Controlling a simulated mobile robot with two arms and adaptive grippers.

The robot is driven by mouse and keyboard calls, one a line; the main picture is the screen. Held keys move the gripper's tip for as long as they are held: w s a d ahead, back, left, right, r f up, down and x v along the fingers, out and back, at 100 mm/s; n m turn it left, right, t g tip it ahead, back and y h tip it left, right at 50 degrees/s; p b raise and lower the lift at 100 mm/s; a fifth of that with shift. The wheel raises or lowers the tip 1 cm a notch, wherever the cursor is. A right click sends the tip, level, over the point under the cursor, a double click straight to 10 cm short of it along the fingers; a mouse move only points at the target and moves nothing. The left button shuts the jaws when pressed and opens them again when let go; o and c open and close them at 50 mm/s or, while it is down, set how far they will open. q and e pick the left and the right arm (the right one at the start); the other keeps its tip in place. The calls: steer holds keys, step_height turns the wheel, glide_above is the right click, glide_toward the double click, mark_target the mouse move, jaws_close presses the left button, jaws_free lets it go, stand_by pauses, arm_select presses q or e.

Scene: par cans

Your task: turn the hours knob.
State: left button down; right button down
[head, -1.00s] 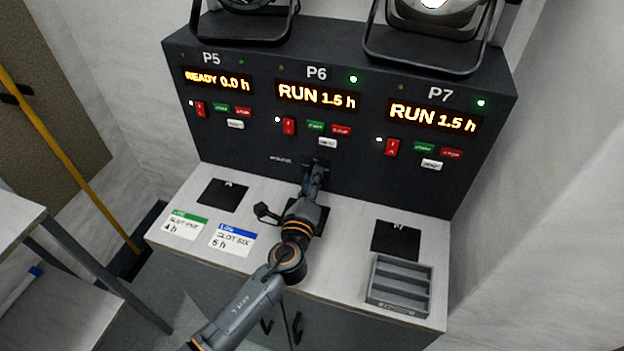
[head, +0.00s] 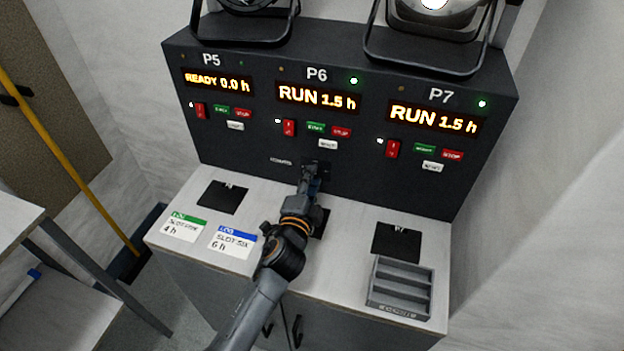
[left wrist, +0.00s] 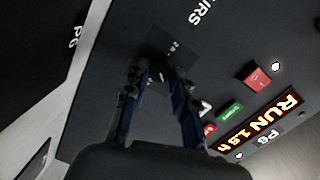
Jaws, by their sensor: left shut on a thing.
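The hours knob is largely hidden by my gripper; its dark square dial plate (left wrist: 172,46) shows in the left wrist view, with a small "24" on it. The plate is low on the black panel (head: 360,180), below the P6 controls, beside a white label partly readable as "URS" (left wrist: 208,12). My left gripper (head: 312,178) is at the dial and shut on the knob; its two fingers also show in the left wrist view (left wrist: 160,78). The P6 display (head: 316,96) reads RUN 1.5 h. My right gripper is not in view.
The P5 display (head: 218,82) reads READY 0.0 h and the P7 display (head: 433,118) reads RUN 1.5 h. Two slot cards (head: 231,241) and a grey tray (head: 400,290) lie on the counter (head: 345,270). Lamps (head: 430,30) stand on top.

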arm_select(q)
steer(key=n+p, duration=0.1)
steer(key=n, duration=0.3)
steer(key=shift+a+n+g+h+p, duration=0.1)
steer(key=shift+n+g+h+p, duration=0.2)
steer(key=shift+n+h+p, duration=0.1)
steer(key=shift+n+p, duration=0.35)
steer(key=shift+n, duration=0.75)
steer(key=c, duration=1.1)
jaws_free()
steer(key=v, duration=1.2)
steer(key=shift+a, duration=0.1)
steer(key=shift+f, duration=0.1)
